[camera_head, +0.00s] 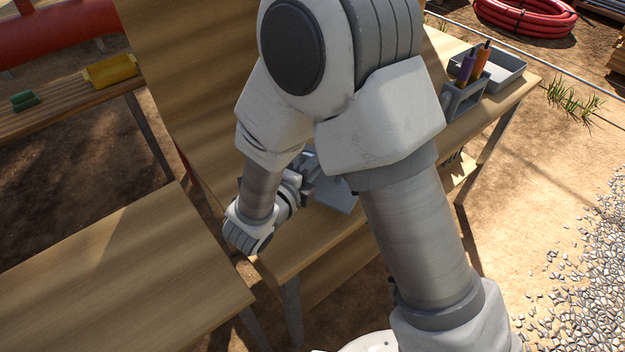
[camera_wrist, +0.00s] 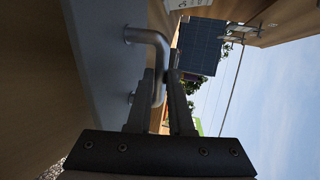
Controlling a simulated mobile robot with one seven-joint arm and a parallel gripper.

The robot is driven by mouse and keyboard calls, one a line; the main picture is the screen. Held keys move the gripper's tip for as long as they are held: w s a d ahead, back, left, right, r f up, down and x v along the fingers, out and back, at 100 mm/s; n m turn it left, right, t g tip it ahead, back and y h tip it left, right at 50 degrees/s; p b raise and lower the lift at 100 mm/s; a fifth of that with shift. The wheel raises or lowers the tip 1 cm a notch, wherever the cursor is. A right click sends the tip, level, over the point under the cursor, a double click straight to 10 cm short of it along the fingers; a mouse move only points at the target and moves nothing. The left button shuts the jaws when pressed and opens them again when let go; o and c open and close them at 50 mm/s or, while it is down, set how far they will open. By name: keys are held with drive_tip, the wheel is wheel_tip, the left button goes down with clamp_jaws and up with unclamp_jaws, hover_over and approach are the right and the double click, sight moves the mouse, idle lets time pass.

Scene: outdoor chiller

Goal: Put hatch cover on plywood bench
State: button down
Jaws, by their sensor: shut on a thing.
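The hatch cover is a flat grey plate (camera_head: 338,196), partly hidden behind my arm in the head view. In the wrist view its grey face (camera_wrist: 105,60) fills the left side, with a bent metal bar handle (camera_wrist: 148,36) standing out from it. My gripper (camera_wrist: 161,78) is shut on this handle. In the head view the gripper (camera_head: 308,170) is low over the middle wooden bench (camera_head: 300,243), mostly hidden by my wrist. I cannot tell whether the cover touches the benchtop. A bare plywood-topped bench (camera_head: 120,275) stands at lower left.
A tall wooden board (camera_head: 185,70) rises behind the middle bench. A grey tool caddy (camera_head: 463,98) and a shallow grey tray (camera_head: 503,72) stand at that bench's right end. A slatted bench (camera_head: 65,108) at upper left holds a yellow item (camera_head: 110,70). A narrow gap separates the two lower benches.

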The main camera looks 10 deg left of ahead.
drive_tip(key=shift+a+f, duration=0.35)
drive_tip(key=shift+a, duration=0.15)
wheel_tip(320, 180, down, 4)
drive_tip(key=shift+w+r+b, duration=0.1)
drive_tip(key=shift+b, duration=0.65)
drive_tip(key=c, duration=0.8)
unclamp_jaws()
drive_tip(key=shift+r, duration=0.1)
drive_tip(key=p+v, duration=0.1)
drive_tip(key=v, duration=1.1)
drive_tip(key=shift+p, duration=0.35)
